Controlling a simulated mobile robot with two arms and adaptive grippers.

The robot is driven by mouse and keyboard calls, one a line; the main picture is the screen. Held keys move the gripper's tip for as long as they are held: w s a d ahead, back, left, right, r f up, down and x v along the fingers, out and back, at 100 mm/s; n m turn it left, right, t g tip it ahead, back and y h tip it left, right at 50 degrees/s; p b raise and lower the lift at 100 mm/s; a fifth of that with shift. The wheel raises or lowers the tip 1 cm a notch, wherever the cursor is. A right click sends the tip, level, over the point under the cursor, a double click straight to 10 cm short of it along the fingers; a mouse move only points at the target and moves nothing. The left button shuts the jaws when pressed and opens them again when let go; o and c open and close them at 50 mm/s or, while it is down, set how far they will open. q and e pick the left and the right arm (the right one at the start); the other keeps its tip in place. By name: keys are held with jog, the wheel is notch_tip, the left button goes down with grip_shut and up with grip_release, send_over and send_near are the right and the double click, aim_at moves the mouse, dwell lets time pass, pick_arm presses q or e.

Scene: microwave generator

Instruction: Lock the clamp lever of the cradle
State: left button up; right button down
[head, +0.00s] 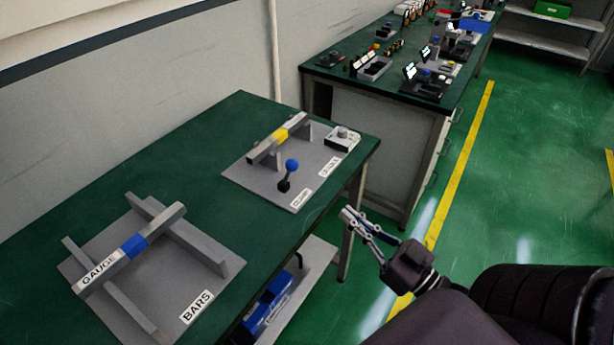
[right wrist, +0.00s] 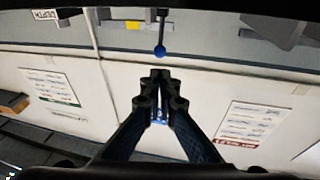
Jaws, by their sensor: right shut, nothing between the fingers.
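The cradle (head: 262,152) stands on a grey plate on the green bench and bears a bar with a yellow band (head: 281,135). The clamp lever (head: 291,166) has a blue ball on a short dark stem that rises, nearly upright, from a black block at the plate's front. The lever's blue ball also shows in the right wrist view (right wrist: 160,50), just beyond the fingertips. My right gripper (head: 346,212) is shut and empty, off the bench's right edge, apart from the lever. In the right wrist view its fingers (right wrist: 161,84) are together. My left gripper is out of view.
A GAUGE bar with a blue band (head: 133,245) rests on a stand at front left. A blue case (head: 268,303) lies on the lower shelf. A second bench (head: 400,75) holds small devices.

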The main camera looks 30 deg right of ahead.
aim_at(296, 169)
jog(key=shift+w, duration=0.1)
jog(key=p+x, duration=0.3)
jog(key=x, duration=0.9)
jog(key=shift+w+a+r, duration=0.1)
jog(key=shift+w+r, duration=0.05)
jog(key=shift+w+a, duration=0.15)
jog(key=shift+w, duration=0.55)
